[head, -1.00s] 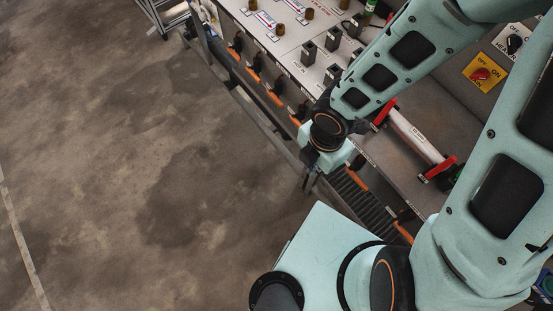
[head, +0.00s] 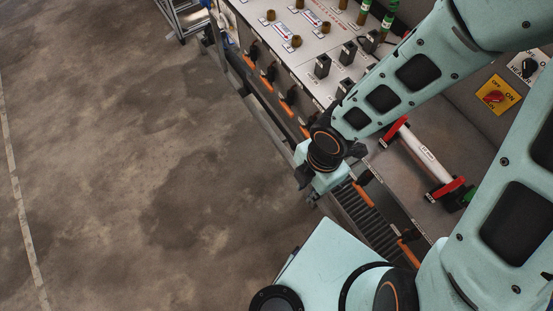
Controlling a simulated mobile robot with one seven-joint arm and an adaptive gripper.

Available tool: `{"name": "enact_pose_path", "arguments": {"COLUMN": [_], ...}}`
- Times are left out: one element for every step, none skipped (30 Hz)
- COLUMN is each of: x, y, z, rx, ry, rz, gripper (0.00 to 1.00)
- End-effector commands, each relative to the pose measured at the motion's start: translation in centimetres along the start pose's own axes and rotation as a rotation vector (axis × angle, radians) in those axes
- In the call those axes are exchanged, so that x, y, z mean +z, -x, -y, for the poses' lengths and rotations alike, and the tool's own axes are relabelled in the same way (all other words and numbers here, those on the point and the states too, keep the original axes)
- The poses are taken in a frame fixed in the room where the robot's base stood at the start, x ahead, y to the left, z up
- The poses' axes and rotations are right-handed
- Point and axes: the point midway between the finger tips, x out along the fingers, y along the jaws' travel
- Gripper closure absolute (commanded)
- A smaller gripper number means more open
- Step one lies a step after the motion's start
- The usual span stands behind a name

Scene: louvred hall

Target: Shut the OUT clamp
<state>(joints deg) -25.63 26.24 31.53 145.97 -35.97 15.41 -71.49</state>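A white tube (head: 421,157) with small print lies on the grey bench at the right. A red clamp (head: 394,132) is at its upper end and another red clamp (head: 447,188) at its lower end. I cannot read which one is marked OUT, nor tell whether either is shut. My gripper (head: 308,187) hangs beyond the bench's front edge, left of the tube and apart from both clamps. Its dark fingers are small and partly hidden by its pale green body. I see nothing held, and cannot tell its opening.
A white panel (head: 305,60) with brass fittings, black blocks and green-capped vials (head: 387,25) fills the upper middle. A ribbed dark channel with an orange-marked rail (head: 268,92) runs along the bench front. A yellow switch plate (head: 497,96) is at right. The floor at left is clear.

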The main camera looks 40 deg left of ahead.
Motion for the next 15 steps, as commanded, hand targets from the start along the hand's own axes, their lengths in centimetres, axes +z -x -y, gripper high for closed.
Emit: {"name": "enact_pose_path", "arguments": {"x": [0.0, 0.0, 0.0, -0.1, -0.1, -0.3, -0.5, -0.7, -1.1, -1.3, -1.5, -1.6, -1.7, -1.8, -2.0], "y": [0.0, 0.0, 0.0, 0.1, 0.2, 0.5, 0.7, 1.0, 1.4, 1.6, 1.9, 1.8, 1.9, 2.0, 2.2], "z": [0.0, 0.0, 0.0, 0.0, 0.0, -0.1, -0.1, -0.1, -0.1, -0.1, 0.0, -0.1, -0.2, -0.2, -0.2], "rx": [0.0, 0.0, 0.0, 0.001, 0.001, 0.002, 0.002, 0.002, 0.002, 0.002, 0.002, 0.004, 0.006, 0.007, 0.007], "ry": [0.0, 0.0, 0.0, 0.0, 0.0, 0.0, -0.001, 0.0, 0.0, 0.0, 0.0, -0.003, -0.003, -0.006, -0.005], "rz": [0.0, 0.0, 0.0, 0.0, 0.0, 0.0, 0.0, 0.0, 0.001, 0.001, 0.001, 0.001, 0.002, 0.001, 0.001], "gripper": [0.81, 0.81, 0.81, 0.81, 0.81, 0.81, 0.81, 0.81, 0.81, 0.81, 0.81, 0.81, 0.81, 0.81, 0.81]}}
